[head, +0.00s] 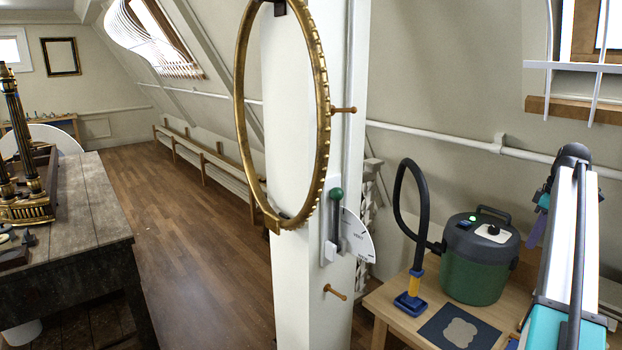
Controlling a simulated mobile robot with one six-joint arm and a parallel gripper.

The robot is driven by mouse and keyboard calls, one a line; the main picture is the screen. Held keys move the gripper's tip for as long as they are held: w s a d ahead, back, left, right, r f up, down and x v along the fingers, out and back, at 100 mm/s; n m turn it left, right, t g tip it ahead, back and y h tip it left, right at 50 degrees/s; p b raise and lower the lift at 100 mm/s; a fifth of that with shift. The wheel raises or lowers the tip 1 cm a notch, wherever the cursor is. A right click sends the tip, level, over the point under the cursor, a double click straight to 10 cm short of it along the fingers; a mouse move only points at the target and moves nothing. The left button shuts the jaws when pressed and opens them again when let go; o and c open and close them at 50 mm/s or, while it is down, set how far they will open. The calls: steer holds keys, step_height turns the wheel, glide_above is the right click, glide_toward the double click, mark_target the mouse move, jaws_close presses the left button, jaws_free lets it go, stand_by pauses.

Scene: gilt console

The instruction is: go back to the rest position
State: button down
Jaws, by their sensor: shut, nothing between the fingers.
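My arm rises along the right edge of the head view. Its long white link with a dark rod runs up from the bottom right corner to a dark joint. Short teal and purple parts hang on the left of that joint, beside the green canister. I cannot make out any fingertips, so my gripper is not seen. No held object shows.
A white post (291,270) with a gilt oval frame (241,100) and a green-knobbed lever (336,196) stands mid-view. A green canister (474,270) with a black hose (398,190) sits on a wooden bench (384,302) at right. A worn table (90,215) is left; the floor (195,230) between is clear.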

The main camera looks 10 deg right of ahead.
steer(key=w+a+f+n+g+y+b, duration=0.1)
steer(key=w+a+f, duration=0.3)
steer(key=a+f, duration=0.6)
steer(key=w+a+f+n+g+y+b, duration=0.15)
steer(key=w+a+f, duration=0.25)
steer(key=a+f, duration=0.55)
steer(key=s+a+f+g+b, duration=0.1)
steer(key=s+a+f, duration=0.1)
steer(key=a+f, duration=0.5)
steer(key=s+a+f+n+g+b, duration=0.15)
steer(key=a+f, duration=0.25)
steer(key=f, duration=0.6)
steer(key=s+a+f+g, duration=0.1)
steer(key=s+a+f, duration=0.1)
steer(key=a+f, duration=0.5)
steer(key=s+a+f+g+h+b, duration=0.1)
steer(key=s+a+f, duration=0.6)
steer(key=s+f, duration=0.3)
steer(key=s+a+f+g+h+b, duration=0.1)
steer(key=s+a+f, duration=0.55)
steer(key=f, duration=0.45)
steer(key=s+a+f+m+h+b, duration=0.1)
steer(key=s+f+m, duration=0.3)
steer(key=s, duration=0.7)
steer(key=s+a+f+m, duration=0.3)
steer(key=s+f+m, duration=0.2)
steer(key=s, duration=0.6)
steer(key=shift+m+t+h+b, duration=0.3)
steer(key=shift+m+h+b, duration=0.1)
steer(key=shift+m, duration=0.2)
